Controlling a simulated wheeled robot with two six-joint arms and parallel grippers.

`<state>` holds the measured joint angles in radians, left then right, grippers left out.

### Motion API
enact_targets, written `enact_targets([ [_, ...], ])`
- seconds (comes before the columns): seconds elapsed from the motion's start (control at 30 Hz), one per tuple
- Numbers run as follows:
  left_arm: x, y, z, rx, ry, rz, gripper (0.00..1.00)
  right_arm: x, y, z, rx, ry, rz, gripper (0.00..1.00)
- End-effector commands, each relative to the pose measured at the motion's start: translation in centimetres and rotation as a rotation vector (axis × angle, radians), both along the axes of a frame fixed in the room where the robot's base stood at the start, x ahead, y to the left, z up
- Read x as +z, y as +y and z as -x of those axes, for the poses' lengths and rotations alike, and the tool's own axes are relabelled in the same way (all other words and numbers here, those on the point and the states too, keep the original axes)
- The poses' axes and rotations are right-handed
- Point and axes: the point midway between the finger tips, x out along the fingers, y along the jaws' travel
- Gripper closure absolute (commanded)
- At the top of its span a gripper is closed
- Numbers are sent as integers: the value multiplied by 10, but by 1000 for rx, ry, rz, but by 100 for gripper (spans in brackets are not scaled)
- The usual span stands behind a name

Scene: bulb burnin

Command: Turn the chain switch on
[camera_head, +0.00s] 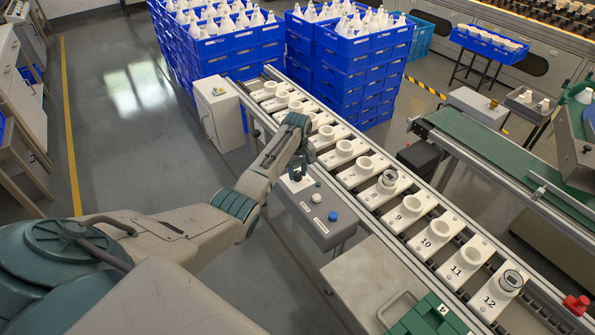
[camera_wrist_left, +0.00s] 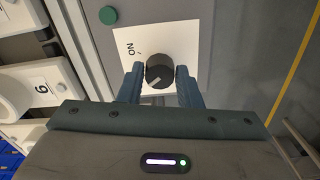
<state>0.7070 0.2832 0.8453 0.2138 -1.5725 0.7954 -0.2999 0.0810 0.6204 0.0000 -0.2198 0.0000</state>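The chain switch is a round black knob (camera_wrist_left: 160,71) on a white plate (camera_wrist_left: 190,35) marked "ON" at its upper left in the left wrist view. A light mark on the knob points to the lower left, away from the "ON" tick. My left gripper (camera_wrist_left: 160,76) has one finger on each side of the knob, with no clear gap. In the head view my left gripper (camera_head: 296,170) reaches down at the far end of the grey control box (camera_head: 308,222), largely hiding the knob. My right gripper is in neither view.
A green button (camera_wrist_left: 108,15) sits beside the plate; a blue button (camera_head: 333,216) is nearer on the box. The conveyor with numbered white sockets (camera_head: 410,209) runs alongside. A white cabinet (camera_head: 219,110) and blue crates (camera_head: 350,75) stand behind. Open floor lies left.

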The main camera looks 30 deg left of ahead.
Motion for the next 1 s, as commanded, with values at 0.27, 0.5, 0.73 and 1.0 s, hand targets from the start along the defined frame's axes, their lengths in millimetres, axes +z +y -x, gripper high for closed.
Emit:
enact_targets([
  [0.27,0,0,0,-4,0,0,92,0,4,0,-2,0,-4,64],
  [0.5,1,0,0,-67,0,0,92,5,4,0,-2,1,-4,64],
  [0.73,3,0,0,-225,1,1,92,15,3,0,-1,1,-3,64],
  [1.0,2,0,0,-478,1,1,92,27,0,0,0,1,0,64],
])
